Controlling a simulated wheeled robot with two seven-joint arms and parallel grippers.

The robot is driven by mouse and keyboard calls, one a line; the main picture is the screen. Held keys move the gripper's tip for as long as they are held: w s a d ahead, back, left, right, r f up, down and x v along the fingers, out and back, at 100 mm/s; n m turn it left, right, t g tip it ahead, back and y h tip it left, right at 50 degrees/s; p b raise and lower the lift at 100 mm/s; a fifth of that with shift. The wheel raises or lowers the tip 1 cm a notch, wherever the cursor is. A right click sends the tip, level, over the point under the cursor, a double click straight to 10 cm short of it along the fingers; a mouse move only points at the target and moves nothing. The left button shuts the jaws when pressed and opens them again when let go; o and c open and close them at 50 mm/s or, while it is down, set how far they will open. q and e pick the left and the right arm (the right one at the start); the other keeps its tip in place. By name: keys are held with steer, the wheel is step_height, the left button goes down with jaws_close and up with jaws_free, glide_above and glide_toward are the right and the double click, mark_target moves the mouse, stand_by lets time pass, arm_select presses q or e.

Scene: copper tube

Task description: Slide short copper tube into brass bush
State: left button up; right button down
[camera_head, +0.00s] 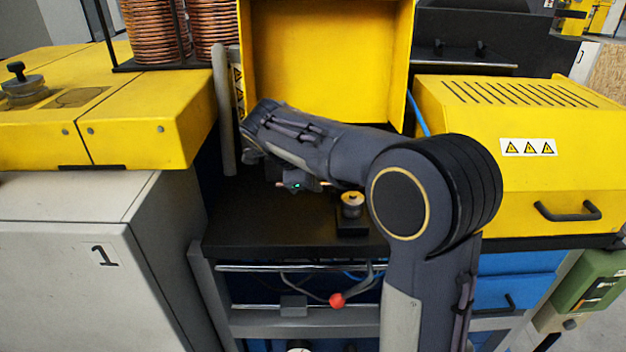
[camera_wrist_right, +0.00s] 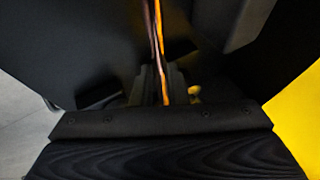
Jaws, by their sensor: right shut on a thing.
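The copper tube (camera_wrist_right: 157,40) runs lengthwise through the middle of the right wrist view. My right gripper (camera_wrist_right: 160,88) is shut on it. In the head view my right gripper (camera_head: 300,184) is largely hidden under my own forearm, and small copper-coloured bits show on both sides of it. The brass bush (camera_head: 352,198) stands upright on a small black block, just right of the gripper and apart from it. A small yellow patch, perhaps the bush, shows beside the fingers in the right wrist view. My left gripper is not in view.
The dark worktop (camera_head: 250,228) is bare at its left. An open yellow housing (camera_head: 325,50) stands behind, with a grey vertical post (camera_head: 223,110) at its left. A yellow cover (camera_head: 520,150) bounds the right side and a grey cabinet (camera_head: 70,260) the left.

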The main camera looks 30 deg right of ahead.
steer(key=shift+s+d+b, duration=0.45)
steer(key=shift+s+d, duration=0.2)
steer(key=shift+d, duration=0.35)
steer(key=shift+s+d+b, duration=0.4)
steer(key=shift+s+d, duration=0.2)
steer(key=shift+d, duration=0.4)
stand_by(0.3)
steer(key=c, duration=1.3)
jaws_free()
steer(key=shift+r, duration=0.1)
steer(key=shift+c, duration=0.2)
steer(key=shift+d+r, duration=0.1)
steer(key=shift+a+r, duration=0.2)
steer(key=shift+r, duration=0.25)
steer(key=v, duration=0.6)
steer(key=shift+s+a+p, duration=0.2)
steer(key=shift+a+p, duration=0.2)
steer(key=shift+a, duration=0.15)
